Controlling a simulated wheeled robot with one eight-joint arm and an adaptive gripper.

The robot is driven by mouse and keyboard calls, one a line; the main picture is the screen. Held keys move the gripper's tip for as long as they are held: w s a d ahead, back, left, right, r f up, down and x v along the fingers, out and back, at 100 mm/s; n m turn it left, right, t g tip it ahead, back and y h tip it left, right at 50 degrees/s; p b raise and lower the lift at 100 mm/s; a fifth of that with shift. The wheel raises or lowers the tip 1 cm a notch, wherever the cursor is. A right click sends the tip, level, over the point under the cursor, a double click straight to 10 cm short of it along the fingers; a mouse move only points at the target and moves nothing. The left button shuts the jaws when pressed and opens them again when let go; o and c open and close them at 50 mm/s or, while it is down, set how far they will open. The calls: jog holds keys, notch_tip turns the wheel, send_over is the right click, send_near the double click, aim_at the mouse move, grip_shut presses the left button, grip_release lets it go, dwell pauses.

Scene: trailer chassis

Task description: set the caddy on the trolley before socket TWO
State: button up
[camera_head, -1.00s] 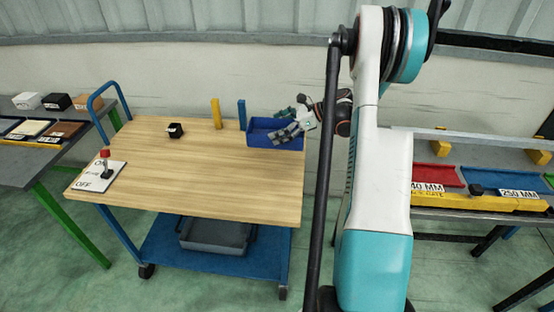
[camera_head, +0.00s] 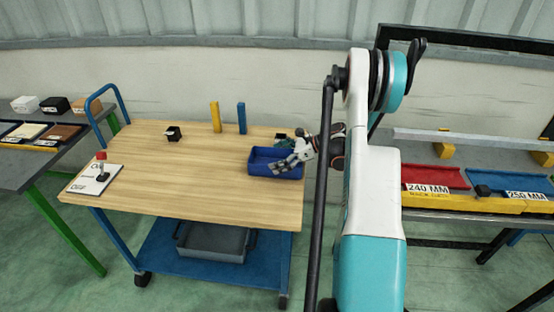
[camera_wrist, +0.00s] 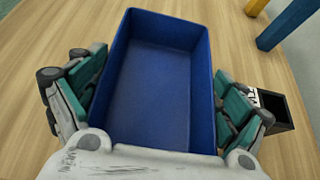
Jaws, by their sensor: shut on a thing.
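My gripper (camera_head: 286,158) is shut on the blue caddy (camera_head: 258,155), an open, empty box. Its fingers lie along both long sides of the caddy (camera_wrist: 165,30) in the wrist view. The caddy is over the back right part of the wood-topped trolley (camera_head: 190,200); I cannot tell whether it touches the top. A black socket (camera_wrist: 276,110) with a partly hidden label, seemingly beginning "TW", stands just beyond the right-hand fingers in the wrist view. Another black socket (camera_head: 173,133) stands at the back left of the trolley top.
A yellow post (camera_head: 215,117) and a blue post (camera_head: 241,118) stand at the trolley's back. A red-knobbed lever (camera_head: 102,168) is at its left front. A grey bin (camera_head: 213,242) sits on the lower shelf. The middle of the top is clear. Benches flank the trolley.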

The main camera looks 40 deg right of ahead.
jog(key=o, duration=0.9)
jog(key=shift+o, duration=0.2)
jog(key=shift+s+d+r, duration=0.15)
jog(key=shift+s+r, duration=0.05)
jog(key=shift+r, duration=0.05)
jog(key=p+v, duration=0.3)
jog(key=v, duration=0.8)
jog(key=shift+d, duration=0.2)
jog(key=shift+s, duration=0.1)
